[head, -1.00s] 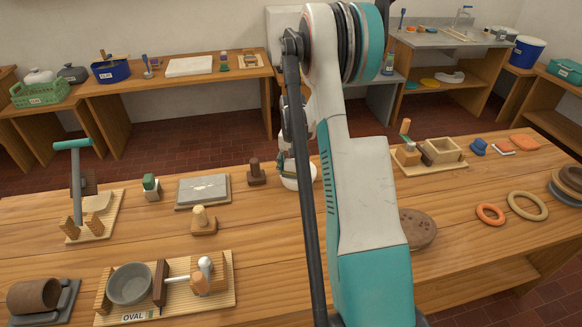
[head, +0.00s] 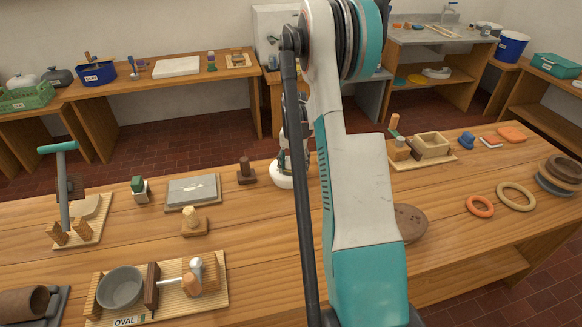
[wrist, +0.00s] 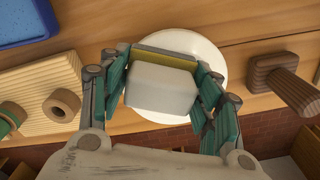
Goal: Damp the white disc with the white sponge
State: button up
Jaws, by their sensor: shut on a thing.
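My gripper (wrist: 160,95) is shut on the white sponge (wrist: 160,90), a pale block with an olive-yellow layer along one edge. The white disc (wrist: 196,43) lies behind the sponge in the wrist view, and the sponge covers much of it. In the head view the white disc (head: 281,180) sits near the bench's back edge, partly hidden by my arm. The gripper is directly over it there. I cannot tell whether the sponge touches the disc.
A brown handled block (head: 246,172) stands just left of the disc; it also shows in the wrist view (wrist: 285,85). A grey slab (head: 193,190) lies further left. A wooden board with a box (head: 432,145) stands to the right.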

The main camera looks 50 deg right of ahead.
jog(key=shift+s+d+f, duration=0.1)
jog(key=shift+s+d, duration=0.1)
jog(key=shift+d, duration=0.55)
jog(key=shift+w+d, duration=0.45)
jog(key=shift+d, duration=0.2)
jog(key=shift+w+d, duration=0.45)
jog(key=shift+d, duration=0.2)
jog(key=shift+w+d, duration=0.2)
jog(key=shift+w, duration=1.3)
jog(key=shift+w+a+b, duration=0.4)
jog(key=shift+w+a, duration=0.5)
jog(key=shift+w, duration=0.25)
jog(key=shift+w+a, duration=0.15)
jog(key=shift+a, duration=0.6)
jog(key=shift+w+a, duration=0.15)
jog(key=shift+a, duration=0.6)
jog(key=shift+r, duration=0.25)
jog(key=shift+r+p, duration=1.4)
jog(key=shift+r, duration=1.55)
